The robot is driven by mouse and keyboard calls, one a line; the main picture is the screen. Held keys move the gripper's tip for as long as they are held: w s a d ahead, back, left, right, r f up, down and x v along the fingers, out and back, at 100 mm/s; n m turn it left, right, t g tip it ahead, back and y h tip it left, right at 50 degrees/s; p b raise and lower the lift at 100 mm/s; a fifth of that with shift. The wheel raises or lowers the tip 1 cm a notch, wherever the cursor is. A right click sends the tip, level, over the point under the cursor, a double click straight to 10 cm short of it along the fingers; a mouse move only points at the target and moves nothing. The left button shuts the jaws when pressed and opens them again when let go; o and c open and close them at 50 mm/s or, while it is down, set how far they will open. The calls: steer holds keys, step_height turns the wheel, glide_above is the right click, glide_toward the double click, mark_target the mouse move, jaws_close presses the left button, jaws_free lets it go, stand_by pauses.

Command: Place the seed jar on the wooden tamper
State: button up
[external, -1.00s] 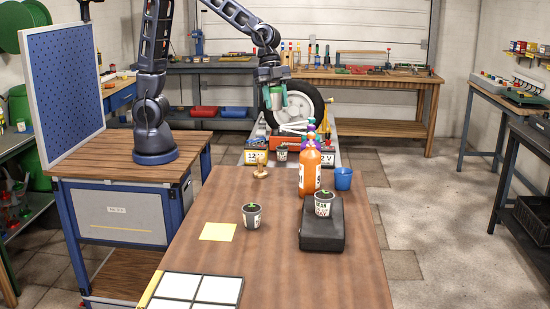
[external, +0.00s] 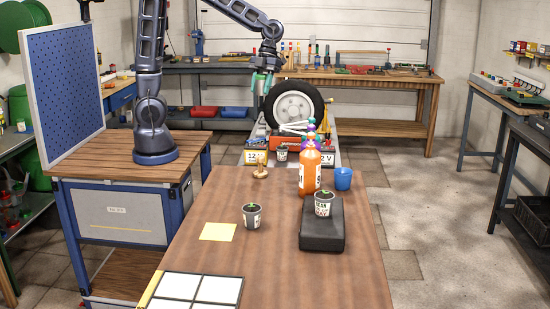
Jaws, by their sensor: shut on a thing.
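The wooden tamper (external: 260,172), a small light-brown knobbed piece, stands upright on the brown table near its far left edge, with nothing on it. My gripper (external: 262,84) is high beyond the table's far end, in front of the wheel, well above and behind the tamper. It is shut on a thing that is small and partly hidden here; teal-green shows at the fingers. I cannot tell whether this is the seed jar. Pots with soil and sprouts are in view: a grey one (external: 251,216) on the table, and a labelled one (external: 323,204) on a black box (external: 322,235).
An orange bottle (external: 309,172) and a blue cup (external: 343,178) stand right of the tamper. Another small pot (external: 281,153) is at the far end. A yellow sheet (external: 218,231) and white tiles (external: 200,289) lie nearer. The table between tamper and sheet is clear.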

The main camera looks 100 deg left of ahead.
steer(key=shift+s+a+r+m, duration=0.2)
steer(key=shift+s+a+m, duration=0.4)
steer(key=shift+a, duration=0.25)
glide_above(259, 157)
steer(key=f, duration=0.5)
steer(key=shift+a, duration=0.2)
step_height(259, 157, down, 20)
steer(key=shift+f, duration=0.1)
steer(key=o, duration=1)
